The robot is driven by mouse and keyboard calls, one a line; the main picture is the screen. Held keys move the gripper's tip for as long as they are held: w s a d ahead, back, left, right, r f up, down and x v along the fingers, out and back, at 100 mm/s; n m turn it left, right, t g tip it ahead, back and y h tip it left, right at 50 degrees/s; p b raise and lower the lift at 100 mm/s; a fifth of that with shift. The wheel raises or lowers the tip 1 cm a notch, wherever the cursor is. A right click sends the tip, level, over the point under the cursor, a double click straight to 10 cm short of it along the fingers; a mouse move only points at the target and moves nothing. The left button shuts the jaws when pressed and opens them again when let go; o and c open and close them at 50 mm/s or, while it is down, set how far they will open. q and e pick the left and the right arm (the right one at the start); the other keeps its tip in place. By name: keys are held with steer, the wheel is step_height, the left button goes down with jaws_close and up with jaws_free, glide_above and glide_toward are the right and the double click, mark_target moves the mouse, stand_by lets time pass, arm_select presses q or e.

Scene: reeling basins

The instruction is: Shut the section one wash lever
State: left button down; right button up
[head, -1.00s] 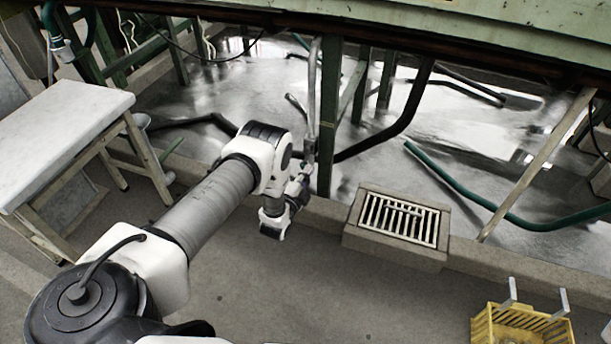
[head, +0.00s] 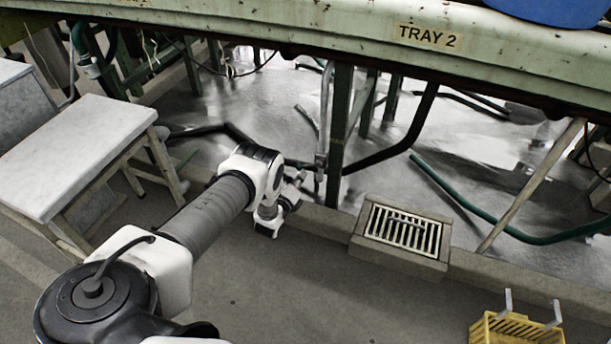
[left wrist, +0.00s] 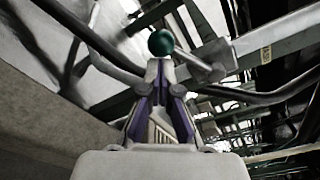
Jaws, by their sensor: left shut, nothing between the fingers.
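A green ball knob (left wrist: 161,42) on a pale metal rod (left wrist: 195,63) shows in the left wrist view; it looks like the wash lever. My left gripper (left wrist: 160,64) is shut and empty, its fingertips just below the knob in the picture. Whether they touch it I cannot tell. In the head view my left gripper (head: 298,186) is low under the trough, beside a thin upright pipe (head: 325,110) and a green post (head: 339,130). The knob is not clear there. My right gripper is out of view.
The trough edge (head: 300,42), marked TRAY 2 at right, runs overhead. A low kerb (head: 325,220) and a drain grate (head: 402,230) lie below. A white-topped table (head: 75,150) stands left, a yellow crate (head: 515,330) front right. The front floor is clear.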

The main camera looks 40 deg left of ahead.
arm_select(q)
steer(key=r+m+p, duration=0.1)
steer(key=a+m+p, duration=0.1)
steer(key=shift+s+r+m, duration=0.1)
steer(key=shift+r+m, duration=0.2)
steer(key=shift+r, duration=0.05)
steer(key=shift+s+a+r+p, duration=0.1)
steer(key=shift+a+r+p, duration=0.25)
steer(key=shift+r+p, duration=0.3)
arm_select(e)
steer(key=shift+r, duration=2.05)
